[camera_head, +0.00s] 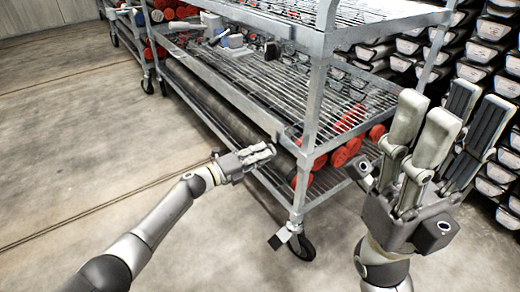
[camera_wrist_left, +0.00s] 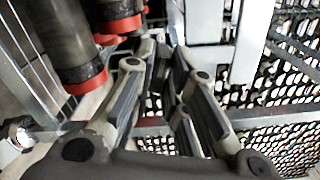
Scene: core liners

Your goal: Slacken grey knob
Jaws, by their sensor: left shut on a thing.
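My left gripper (camera_head: 268,150) reaches to the front of the metal rack, beside a corner post. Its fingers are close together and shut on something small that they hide. In the left wrist view the fingers (camera_wrist_left: 165,62) converge below white panels. I cannot make out a grey knob for certain in either view; the fingers may cover it. My right gripper (camera_head: 448,112) is raised at the right, its fingers spread upward, open and empty.
The wheeled metal rack (camera_head: 312,110) has wire shelves. Dark tubes with red end caps (camera_head: 345,152) lie on its lower shelf and show close up at left in the wrist view (camera_wrist_left: 85,78). A blue-handled device (camera_head: 232,42) sits above. Stacked white-labelled trays (camera_head: 490,30) stand behind. Floor at left is clear.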

